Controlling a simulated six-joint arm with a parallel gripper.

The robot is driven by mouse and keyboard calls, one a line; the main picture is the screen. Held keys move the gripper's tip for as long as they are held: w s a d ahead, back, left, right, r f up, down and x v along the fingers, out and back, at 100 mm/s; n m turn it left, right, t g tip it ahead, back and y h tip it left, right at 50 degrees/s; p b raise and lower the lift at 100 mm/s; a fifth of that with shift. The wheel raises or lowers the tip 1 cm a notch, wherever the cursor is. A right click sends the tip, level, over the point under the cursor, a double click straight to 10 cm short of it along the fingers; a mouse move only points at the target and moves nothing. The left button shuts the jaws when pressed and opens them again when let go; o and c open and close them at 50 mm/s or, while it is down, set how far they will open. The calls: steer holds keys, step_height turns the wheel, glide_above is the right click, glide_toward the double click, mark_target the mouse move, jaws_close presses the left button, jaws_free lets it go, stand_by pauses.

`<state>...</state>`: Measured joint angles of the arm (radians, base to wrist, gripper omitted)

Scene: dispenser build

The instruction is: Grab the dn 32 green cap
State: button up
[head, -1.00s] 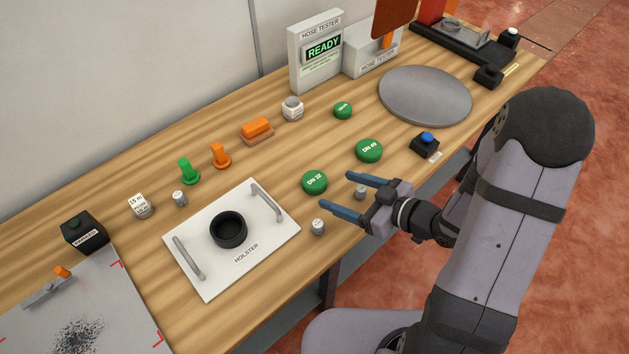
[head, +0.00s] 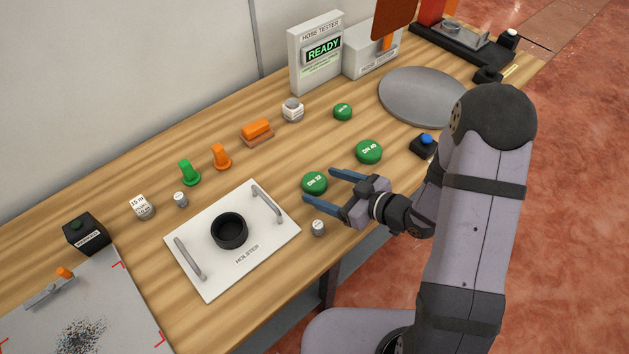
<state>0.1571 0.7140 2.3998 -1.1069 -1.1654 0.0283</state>
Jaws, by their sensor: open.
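The DN 32 green cap (head: 314,182) lies flat on the wooden table, just right of the white holster plate. My gripper (head: 318,186) is open, with its two blue fingers pointing left toward this cap. One fingertip is by the cap's right side and the other is by its near side. The gripper appears close above the table; I cannot tell if a finger touches the cap. Nothing is seen held. A second green cap, DN 40 (head: 369,152), lies to the upper right, and a smaller green cap (head: 343,112) lies farther back.
A small grey-white fitting (head: 318,228) stands close to the near finger. The holster plate (head: 205,285) with two handles and a black ring (head: 229,231) is to the left. A grey disc (head: 420,95) and a blue-button box (head: 423,147) are to the right. The table between the caps and orange parts is clear.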

mark_target(321, 185)
steer(key=shift+x, duration=0.95)
steer(key=c, duration=1.1)
steer(key=shift+r, duration=0.15)
steer(key=shift+r+p, duration=0.5)
steer(key=shift+r, duration=4.3)
